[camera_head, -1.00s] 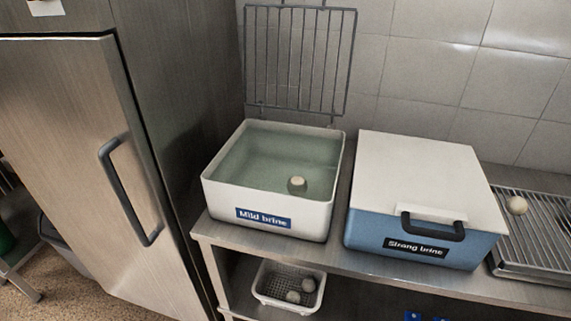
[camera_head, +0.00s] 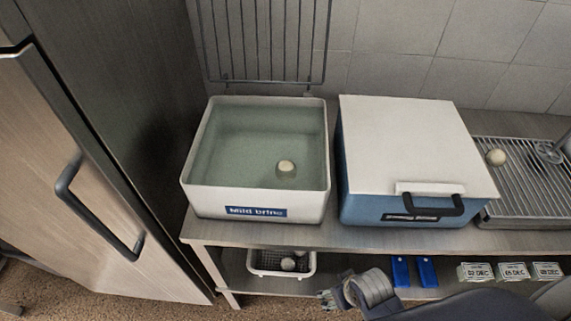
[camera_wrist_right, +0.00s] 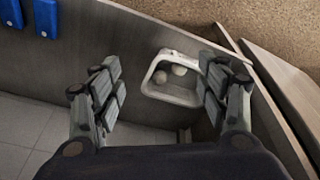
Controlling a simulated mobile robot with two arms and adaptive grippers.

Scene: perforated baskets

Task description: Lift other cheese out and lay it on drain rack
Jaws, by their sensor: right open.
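A pale round cheese (camera_head: 286,167) sits in the greenish liquid of the open white "Mild brine" tub (camera_head: 255,200). Another round cheese (camera_head: 496,157) lies on the metal drain rack (camera_head: 520,190) at the right. My right gripper (camera_head: 333,299) is low at the front, right of the basket and below the tub. My left gripper is not seen.
The blue "Strong brine" box (camera_head: 375,209) with a white lid (camera_head: 410,145) stands between tub and rack. A wire grid (camera_head: 265,45) stands upright behind the tub. Blue tags (camera_head: 400,271) and date cards (camera_head: 476,272) are below the counter edge. A steel cabinet (camera_head: 75,170) is at the left.

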